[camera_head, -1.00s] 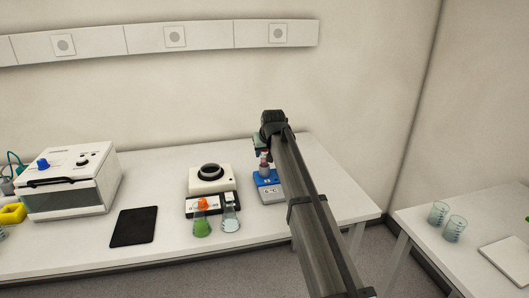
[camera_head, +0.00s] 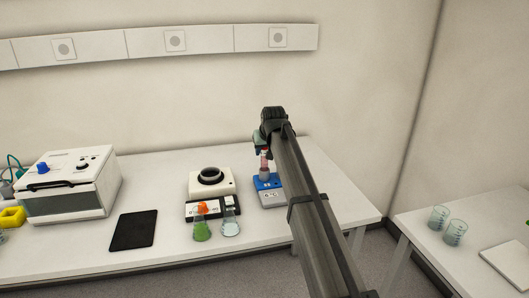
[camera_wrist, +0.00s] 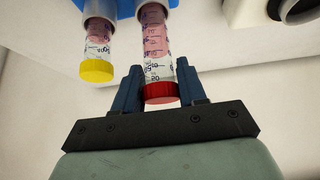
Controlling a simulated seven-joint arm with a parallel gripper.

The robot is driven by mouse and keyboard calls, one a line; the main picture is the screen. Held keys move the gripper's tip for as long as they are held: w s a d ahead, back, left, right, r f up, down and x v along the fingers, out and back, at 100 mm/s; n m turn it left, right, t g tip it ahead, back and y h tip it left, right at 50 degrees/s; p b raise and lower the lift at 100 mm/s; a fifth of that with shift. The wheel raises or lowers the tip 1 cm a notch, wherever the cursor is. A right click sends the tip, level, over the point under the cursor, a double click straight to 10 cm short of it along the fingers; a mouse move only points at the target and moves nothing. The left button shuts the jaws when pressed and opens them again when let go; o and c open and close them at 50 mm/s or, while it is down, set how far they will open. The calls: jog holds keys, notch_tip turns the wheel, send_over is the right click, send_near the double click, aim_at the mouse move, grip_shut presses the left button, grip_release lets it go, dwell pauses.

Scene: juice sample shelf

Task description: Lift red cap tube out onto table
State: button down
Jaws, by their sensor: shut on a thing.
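The red cap tube (camera_wrist: 155,45) has pink liquid and printed marks. Its red cap (camera_wrist: 160,92) is between the fingers of my gripper (camera_wrist: 160,88), which is shut on it. The tube's far end is against a blue holder (camera_wrist: 125,8) in the wrist view; I cannot tell whether its tip is clear of it. In the head view my gripper (camera_head: 262,140) is above a blue and grey device (camera_head: 270,196), with the tube (camera_head: 264,163) hanging upright beneath, partly hidden by my arm.
A yellow cap tube (camera_wrist: 98,45) sits beside it in the holder. A white device with a dark ring (camera_head: 210,182), a green flask (camera_head: 202,230) and a clear flask (camera_head: 230,226) stand to the left. The table (camera_head: 175,262) has free room at the front and around the black pad (camera_head: 133,228).

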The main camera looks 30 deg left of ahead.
jog(key=shift+r, duration=1.15)
jog(key=shift+s+a+r, duration=0.3)
jog(key=s+d, duration=0.6)
jog(key=s, duration=0.3)
jog(key=s+d, duration=0.7)
jog(key=s, duration=0.2)
jog(key=shift+w+a+f, duration=0.1)
jog(key=shift+f, duration=2.2)
jog(key=shift+w+a+f, duration=0.1)
jog(key=shift+f, duration=2.2)
jog(key=shift+f, duration=0.1)
